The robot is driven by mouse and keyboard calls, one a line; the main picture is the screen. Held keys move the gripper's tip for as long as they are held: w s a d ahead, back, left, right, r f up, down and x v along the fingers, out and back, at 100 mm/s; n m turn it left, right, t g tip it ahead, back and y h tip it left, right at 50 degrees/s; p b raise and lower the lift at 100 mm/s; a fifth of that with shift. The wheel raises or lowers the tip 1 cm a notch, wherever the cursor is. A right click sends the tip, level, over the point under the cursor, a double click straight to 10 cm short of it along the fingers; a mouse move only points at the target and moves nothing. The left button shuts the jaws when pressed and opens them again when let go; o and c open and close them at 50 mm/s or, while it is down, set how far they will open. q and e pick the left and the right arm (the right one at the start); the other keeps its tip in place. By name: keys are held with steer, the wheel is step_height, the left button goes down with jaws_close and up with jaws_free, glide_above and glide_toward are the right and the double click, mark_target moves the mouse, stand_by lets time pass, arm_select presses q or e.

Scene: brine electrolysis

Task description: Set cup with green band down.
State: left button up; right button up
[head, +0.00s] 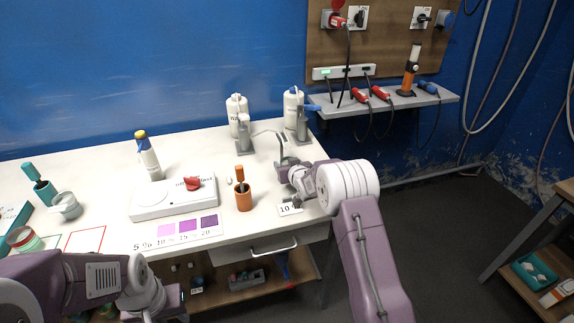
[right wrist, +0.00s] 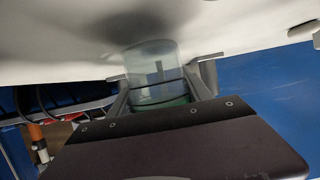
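A clear cup with a green band (right wrist: 155,75) sits between the two fingers of my right gripper (right wrist: 160,88) in the right wrist view. The fingers touch or nearly touch its sides, and the gripper appears shut on it. In the head view my right gripper (head: 284,172) is at the right end of the white table, low over its top. The cup is small and partly hidden there; I cannot tell whether its base touches the table. My left gripper (head: 172,300) is at the bottom left, in front of the table edge; its fingers are unclear.
Near my right gripper are an orange pot (head: 243,200), a "10" card (head: 289,208) and two white bottles (head: 237,115). Left are a white hotplate-like device (head: 172,198), a colour chart (head: 180,232), a grey-banded cup (head: 66,206) and a red-banded cup (head: 22,240).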

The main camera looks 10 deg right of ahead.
steer(key=shift+o, duration=0.8)
steer(key=shift+r+p, duration=0.35)
steer(key=shift+r, duration=0.05)
steer(key=v, duration=1.2)
steer(key=shift+f+b, duration=0.15)
steer(key=shift+b, duration=0.15)
